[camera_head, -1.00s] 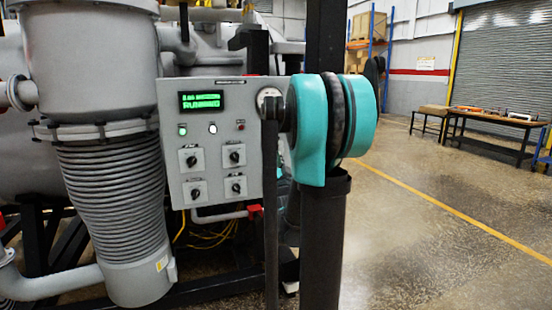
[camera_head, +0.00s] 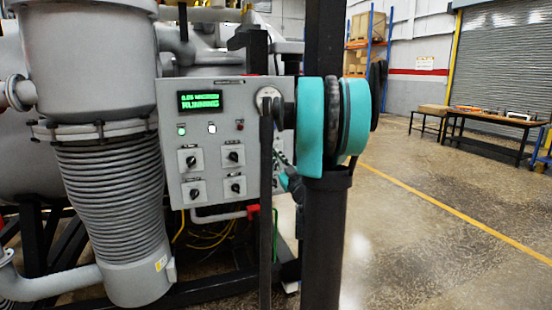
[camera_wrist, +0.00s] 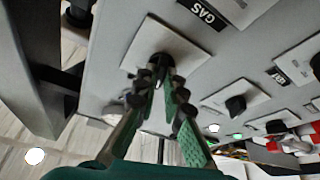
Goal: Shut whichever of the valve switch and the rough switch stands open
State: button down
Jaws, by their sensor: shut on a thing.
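The grey control panel (camera_head: 214,172) carries several black rotary switches on pale square plates, including an upper-left one (camera_head: 190,159) and a lower-right one (camera_head: 235,187). Their labels are too small to read in the head view, so I cannot tell which is valve or rough. In the wrist view my gripper (camera_wrist: 160,80) is at a black knob (camera_wrist: 158,66) on a pale plate, its fingers shut on it. That knob's label is not visible. The head view hides my fingers behind my arm.
A large ribbed pipe (camera_head: 112,210) stands left of the panel. Open floor (camera_head: 430,240) lies right, with a table (camera_head: 490,130) farther back.

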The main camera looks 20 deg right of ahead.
jog(key=shift+n+g+y, duration=0.3)
jog(key=shift+n+y, duration=0.5)
jog(key=shift+n, duration=0.6)
jog(key=c, duration=1.6)
grip_release()
jog(key=v, duration=1.2)
jog(key=shift+r, duration=0.15)
